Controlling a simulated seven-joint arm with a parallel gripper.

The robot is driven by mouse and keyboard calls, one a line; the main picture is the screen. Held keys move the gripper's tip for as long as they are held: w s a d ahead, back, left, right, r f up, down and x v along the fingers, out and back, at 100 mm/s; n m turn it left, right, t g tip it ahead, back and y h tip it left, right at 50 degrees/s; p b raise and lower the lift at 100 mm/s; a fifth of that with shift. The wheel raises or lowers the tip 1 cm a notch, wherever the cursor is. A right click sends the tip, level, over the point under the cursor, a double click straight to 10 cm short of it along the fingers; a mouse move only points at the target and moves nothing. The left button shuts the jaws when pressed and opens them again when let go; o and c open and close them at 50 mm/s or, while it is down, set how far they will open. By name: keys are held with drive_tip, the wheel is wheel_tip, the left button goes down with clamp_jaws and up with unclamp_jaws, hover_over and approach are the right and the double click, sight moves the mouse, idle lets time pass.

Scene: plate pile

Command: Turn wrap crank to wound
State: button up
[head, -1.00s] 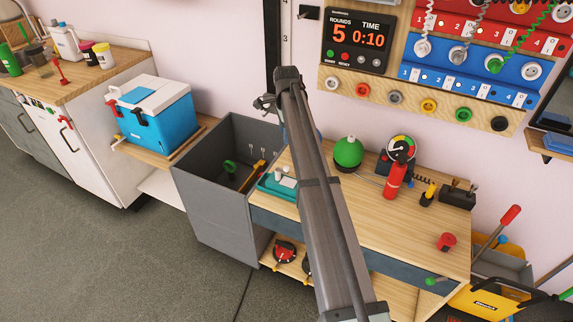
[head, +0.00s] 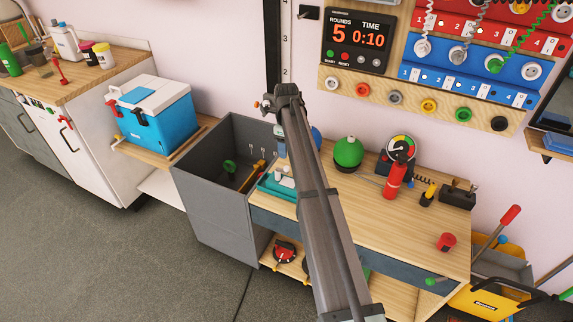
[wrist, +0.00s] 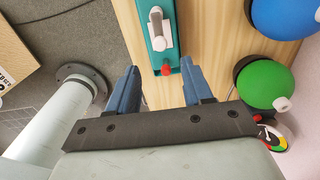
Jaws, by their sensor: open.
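What looks like the wrap crank (wrist: 160,35) is a teal base with a pale grey-white handle and a red end. It lies on the wooden bench top, at the top middle of the wrist view. In the head view the teal base (head: 276,187) sits at the bench's left end, partly hidden by my arm. My gripper (wrist: 160,64) is open, its two blue fingers apart, with the red end showing between them in the picture. Nothing is held. I cannot tell the height gap or any contact. In the head view my gripper is mostly hidden behind my arm.
A green ball (head: 348,152) and a blue ball (wrist: 285,14) stand right of the crank. A gauge (head: 401,149) and a red extinguisher-like bottle (head: 395,178) are farther right. A deep grey bin (head: 215,205) adjoins the bench's left. The front bench top is largely clear.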

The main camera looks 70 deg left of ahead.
sight(286, 167)
wheel_tip(286, 167, down, 8)
drive_tip(key=shift+f, duration=0.2)
drive_tip(key=shift+c, duration=0.3)
clamp_jaws()
idle(0.4)
